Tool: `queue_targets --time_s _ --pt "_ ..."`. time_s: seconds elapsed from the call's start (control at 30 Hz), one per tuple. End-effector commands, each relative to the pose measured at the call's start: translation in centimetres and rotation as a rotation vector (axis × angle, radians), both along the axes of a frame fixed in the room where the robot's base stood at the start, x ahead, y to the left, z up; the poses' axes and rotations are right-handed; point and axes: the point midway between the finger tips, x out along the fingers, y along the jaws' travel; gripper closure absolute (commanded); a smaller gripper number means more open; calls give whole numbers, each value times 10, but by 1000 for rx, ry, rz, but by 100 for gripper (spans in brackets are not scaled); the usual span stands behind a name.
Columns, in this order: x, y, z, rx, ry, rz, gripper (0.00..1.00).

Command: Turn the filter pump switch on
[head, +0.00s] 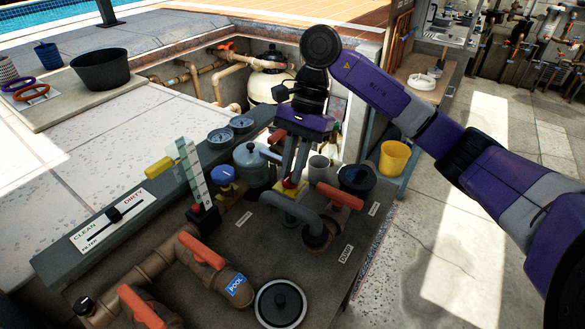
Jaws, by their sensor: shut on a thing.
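My gripper (292,180) points straight down over the dark equipment bench (225,245). Its fingers are shut on a small red knob (290,184) that sits on a yellow base (291,195). The fingers hide much of the knob, so its turned position cannot be made out. No label for the filter pump shows on it, but it looks like a rotary switch.
A blue-capped fitting (222,176), a grey-blue canister (253,164) and a black round pot (355,177) crowd around my gripper. Brown pipes with red-orange handles (201,250) fill the front left. A yellow bucket (394,159) stands to the right; open floor lies beyond it.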

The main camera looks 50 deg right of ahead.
Motion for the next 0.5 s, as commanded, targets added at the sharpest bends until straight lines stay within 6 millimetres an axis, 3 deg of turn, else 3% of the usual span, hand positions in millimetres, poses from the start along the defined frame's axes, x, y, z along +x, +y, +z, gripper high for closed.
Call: queue_targets --time_s 0.5 --pt "-3 1 -13 -2 3 -341 100"
